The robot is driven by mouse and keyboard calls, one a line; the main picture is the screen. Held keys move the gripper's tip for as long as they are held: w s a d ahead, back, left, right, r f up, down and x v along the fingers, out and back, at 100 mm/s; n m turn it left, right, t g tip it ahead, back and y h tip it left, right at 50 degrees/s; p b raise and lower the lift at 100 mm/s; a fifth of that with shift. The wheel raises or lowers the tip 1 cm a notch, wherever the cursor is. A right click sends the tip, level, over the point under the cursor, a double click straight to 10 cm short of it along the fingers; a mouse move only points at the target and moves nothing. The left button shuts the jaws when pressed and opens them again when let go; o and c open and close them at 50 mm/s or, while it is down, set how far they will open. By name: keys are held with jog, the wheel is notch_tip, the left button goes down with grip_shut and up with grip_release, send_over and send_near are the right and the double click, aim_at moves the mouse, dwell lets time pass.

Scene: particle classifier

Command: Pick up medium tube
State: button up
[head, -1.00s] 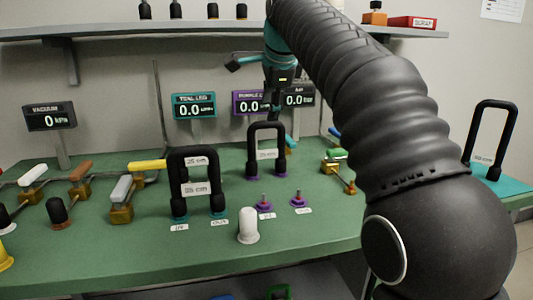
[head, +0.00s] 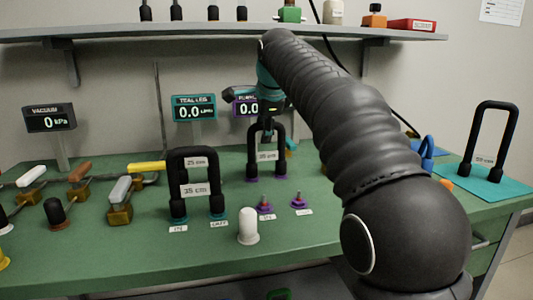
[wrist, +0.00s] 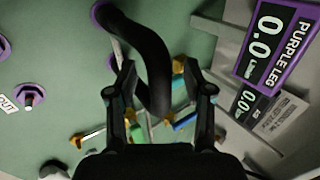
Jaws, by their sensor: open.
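Black U-shaped tubes stand inverted on the green bench. One stands on purple fittings at the bench's middle; this middle tube (head: 281,150) carries a small label that is hard to read. To its left, another black tube (head: 177,185) on teal fittings shows labels reading 25 cm and 35 cm. A taller tube (head: 510,140) labelled 55 cm stands on a teal mat at right. My gripper (wrist: 163,82) is open over the middle tube, whose black bend (wrist: 150,50) shows between the fingers in the wrist view. I cannot tell whether they touch.
A purple display (wrist: 270,45) stands close beside my gripper. A teal display (head: 194,107) stands behind the left tube. A white cap (head: 248,226) and bare purple fittings (head: 299,201) are in front. A shelf (head: 200,31) runs along the wall above.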

grip_shut()
jog(key=shift+r, duration=0.1)
